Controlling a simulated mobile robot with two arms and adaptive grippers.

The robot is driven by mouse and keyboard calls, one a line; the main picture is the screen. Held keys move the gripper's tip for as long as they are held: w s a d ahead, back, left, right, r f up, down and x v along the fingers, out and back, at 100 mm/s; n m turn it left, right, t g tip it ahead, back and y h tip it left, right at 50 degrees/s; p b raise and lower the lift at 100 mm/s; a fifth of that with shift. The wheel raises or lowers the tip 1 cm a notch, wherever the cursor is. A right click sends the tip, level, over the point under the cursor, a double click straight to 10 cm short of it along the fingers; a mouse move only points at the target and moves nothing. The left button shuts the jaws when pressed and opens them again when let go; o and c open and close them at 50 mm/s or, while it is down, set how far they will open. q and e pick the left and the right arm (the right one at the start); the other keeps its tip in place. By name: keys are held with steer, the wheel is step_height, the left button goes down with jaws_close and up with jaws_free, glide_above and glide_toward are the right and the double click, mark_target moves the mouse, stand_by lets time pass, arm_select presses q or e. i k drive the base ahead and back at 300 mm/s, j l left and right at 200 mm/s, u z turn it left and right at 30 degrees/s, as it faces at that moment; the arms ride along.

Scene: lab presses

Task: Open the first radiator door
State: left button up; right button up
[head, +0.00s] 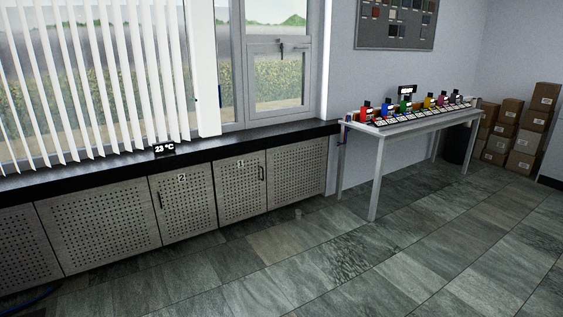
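The first radiator door (241,187), a perforated light panel marked with what looks like a 1, is in the head view under the dark window sill. It looks shut, flush with its neighbours. Its dark upright handle (261,173) is near its right edge. To its left is the second door (183,203), marked 2, also looking shut, with a handle (160,200) on its left side. Neither of my grippers is in view.
The dark sill (230,143) bears a 23 °C display (164,149). A white table (400,127) with several coloured items stands to the right. Cardboard boxes (515,130) are stacked at the far right.

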mark_target(240, 181)
steer(key=i, duration=2.6)
